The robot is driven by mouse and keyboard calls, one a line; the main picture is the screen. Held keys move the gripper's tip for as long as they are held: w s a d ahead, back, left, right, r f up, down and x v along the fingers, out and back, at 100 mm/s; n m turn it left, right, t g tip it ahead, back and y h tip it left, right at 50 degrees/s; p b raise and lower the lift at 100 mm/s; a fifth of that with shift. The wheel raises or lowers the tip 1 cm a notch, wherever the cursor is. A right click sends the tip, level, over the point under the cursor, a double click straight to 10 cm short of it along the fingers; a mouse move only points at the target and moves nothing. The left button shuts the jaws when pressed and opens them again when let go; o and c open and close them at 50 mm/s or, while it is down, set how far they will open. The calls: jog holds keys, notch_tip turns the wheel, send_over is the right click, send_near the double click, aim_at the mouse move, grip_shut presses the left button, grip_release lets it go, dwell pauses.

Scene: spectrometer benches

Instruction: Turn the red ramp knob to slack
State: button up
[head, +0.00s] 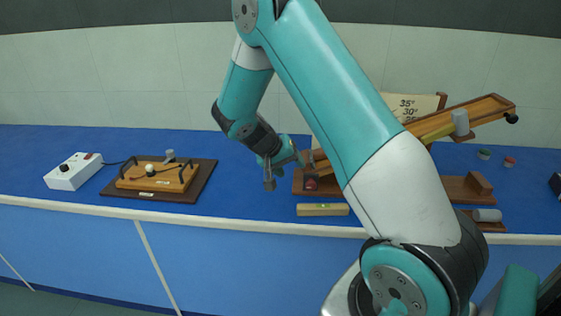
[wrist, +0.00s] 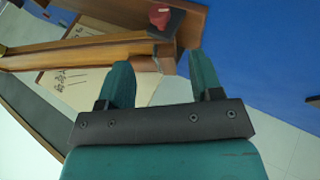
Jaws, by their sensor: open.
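The red ramp knob (head: 311,184) is on the front left of the ramp's wooden base (head: 459,189), just right of my gripper. In the wrist view the red knob (wrist: 158,15) shows at the top, on a dark mount beyond the fingertips. The ramp (head: 487,107) tilts up to the right, partly hidden by my arm. My gripper (head: 288,172) is open and apart from the knob. In the wrist view its two fingers (wrist: 160,68) are spread, with the ramp's wooden end (wrist: 165,55) showing between them. Any marking for slack is not readable.
An angle board (head: 408,103) stands behind the ramp. A grey cylinder (head: 461,122) is on the ramp; another (head: 487,215) lies at front right. A pale level (head: 322,210) lies at the bench's front edge. A wooden apparatus (head: 130,183) and white switch box (head: 73,171) are left.

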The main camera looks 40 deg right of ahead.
jog(key=v, duration=0.5)
dwell(0.4)
